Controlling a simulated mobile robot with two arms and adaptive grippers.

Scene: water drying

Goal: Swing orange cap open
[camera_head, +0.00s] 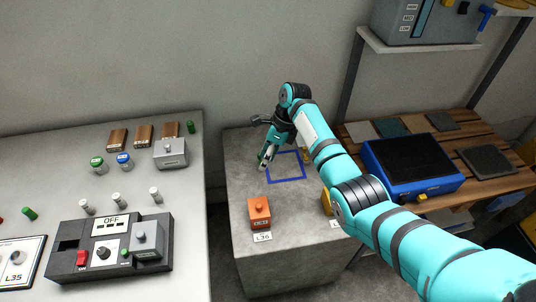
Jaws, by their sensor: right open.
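An orange block-shaped piece (260,212) with a small knob on top sits at the front left of the grey pedestal, behind a label reading L36. It is the only clearly orange thing in view; I cannot make out a hinge on it. My right gripper (266,158) is open and points down over the back of the pedestal, beside the left edge of a blue square outline (287,181). It is behind the orange piece and apart from it. A small green part shows at the fingers; I cannot tell what it is. My left gripper is out of view.
My right arm hides the pedestal's right side, where yellow pieces (326,203) partly show. At left, a grey table (186,215) holds a dark device (110,248), vials and wooden blocks. At right, a blue device (412,168) stands on a slatted wooden bench (478,190).

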